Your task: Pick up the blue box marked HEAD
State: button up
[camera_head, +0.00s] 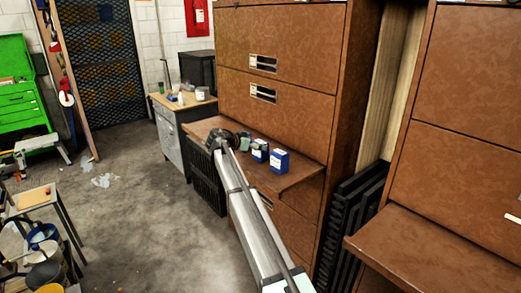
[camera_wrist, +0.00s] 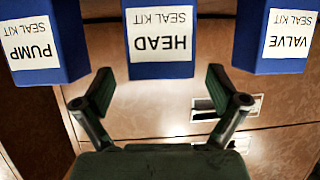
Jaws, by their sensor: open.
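The blue box marked HEAD (camera_wrist: 161,42) is in the middle of the wrist view, its white label upside down. A blue PUMP box (camera_wrist: 32,42) stands to its left and a blue VALVE box (camera_wrist: 287,36) to its right, with gaps between. My gripper (camera_wrist: 160,84) is open and empty, its two fingers spread below the HEAD box in the picture and roughly centred on it. I see no contact. In the head view, blue boxes (camera_head: 280,161) stand in a row on a brown shelf (camera_head: 304,176), beside my gripper (camera_head: 236,141); their labels are too small to read.
Brown drawer fronts (camera_head: 275,105) rise behind the shelf, with handles (camera_head: 263,93). A grey workbench (camera_head: 170,136) stands further back.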

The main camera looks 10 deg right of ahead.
aim_at(261, 142)
jog(key=shift+p+x, duration=0.5)
jog(key=shift+x, duration=1.1)
jog(key=shift+a, duration=0.1)
jog(key=c, duration=1.3)
jog(key=shift+r, duration=0.1)
